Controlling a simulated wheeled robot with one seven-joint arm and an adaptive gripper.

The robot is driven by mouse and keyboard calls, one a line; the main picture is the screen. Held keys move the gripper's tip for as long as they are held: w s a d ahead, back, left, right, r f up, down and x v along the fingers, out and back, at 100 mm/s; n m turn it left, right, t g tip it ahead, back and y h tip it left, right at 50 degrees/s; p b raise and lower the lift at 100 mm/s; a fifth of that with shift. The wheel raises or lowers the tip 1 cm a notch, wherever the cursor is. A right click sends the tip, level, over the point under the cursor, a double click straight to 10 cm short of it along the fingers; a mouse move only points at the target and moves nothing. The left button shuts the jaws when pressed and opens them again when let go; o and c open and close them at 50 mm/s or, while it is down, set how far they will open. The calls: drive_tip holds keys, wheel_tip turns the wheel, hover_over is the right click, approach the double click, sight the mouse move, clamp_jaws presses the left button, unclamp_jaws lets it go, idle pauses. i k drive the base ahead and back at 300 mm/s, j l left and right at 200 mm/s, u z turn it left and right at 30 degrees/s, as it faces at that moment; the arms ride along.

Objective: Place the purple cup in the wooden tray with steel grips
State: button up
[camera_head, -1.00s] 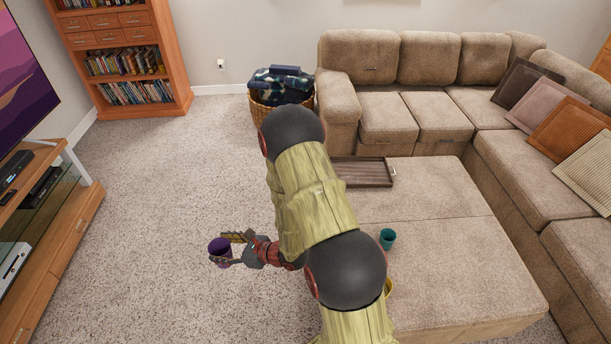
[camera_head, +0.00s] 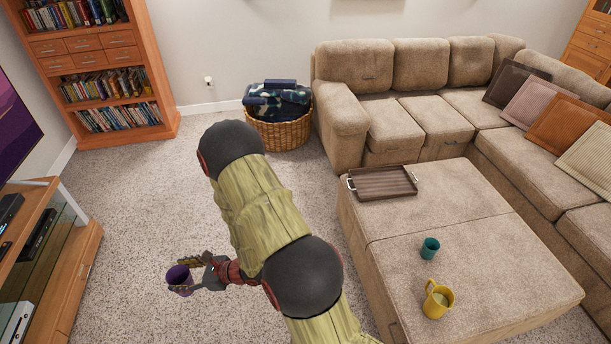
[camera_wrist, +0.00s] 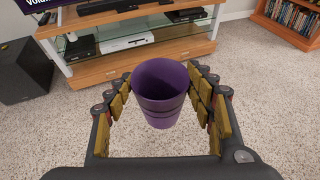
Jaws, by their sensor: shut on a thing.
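The purple cup (camera_head: 179,279) is held in my gripper (camera_head: 187,275), up off the carpet at the lower left of the head view. In the wrist view the cup (camera_wrist: 160,92) sits upright between the two fingers of my gripper (camera_wrist: 160,95), its open rim toward the camera. The wooden tray with steel grips (camera_head: 384,190) lies on the far left part of the beige ottoman (camera_head: 440,215). It looks empty. My gripper is well to the left of the tray, over the floor.
A teal cup (camera_head: 430,248) and a yellow mug (camera_head: 437,300) stand on the ottoman. A wicker basket with blankets (camera_head: 279,131) stands by the sofa (camera_head: 352,70). The TV stand (camera_head: 70,270) is close on the left. Carpet is open between stand and ottoman.

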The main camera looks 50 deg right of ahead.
sight(364, 185)
drive_tip(key=i+l+z, duration=0.1)
drive_tip(key=i+z, duration=0.5)
drive_tip(key=z, duration=0.15)
drive_tip(key=i+z, duration=0.4)
drive_tip(key=i+j+z, duration=0.1)
drive_tip(key=z, duration=0.25)
drive_tip(key=i+l+z, duration=0.2)
drive_tip(key=z, duration=0.25)
drive_tip(key=i+z, duration=0.9)
drive_tip(key=i, duration=0.1)
drive_tip(key=l+z, duration=0.05)
